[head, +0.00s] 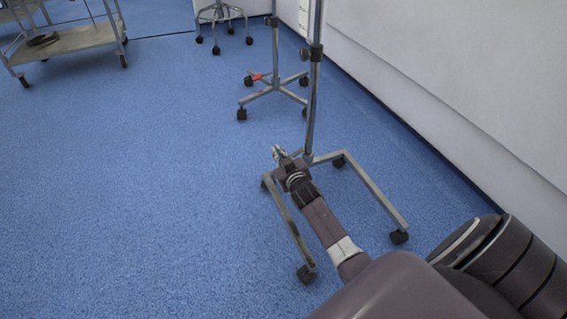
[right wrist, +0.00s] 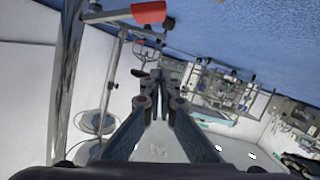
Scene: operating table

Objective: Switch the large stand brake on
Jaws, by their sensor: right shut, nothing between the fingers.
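The near stand (head: 371,194) has a grey frame base on black casters and an upright pole. Another stand (head: 276,95) is behind it, with a red brake lever (head: 262,77) low at its left caster. I cannot tell which is the large stand. In the right wrist view a red lever (right wrist: 149,12) sits near a black caster at the top, above the fingers. My right gripper (head: 279,151) is shut and empty, over the near base's far left corner, left of the pole; contact with the frame cannot be told. My left gripper is out of view.
A wheeled trolley (head: 70,41) stands at the far left. A wheeled chrome base (head: 220,14) is at the back. A white wall (head: 450,80) bounds the right side. The blue floor (head: 130,180) at left is clear.

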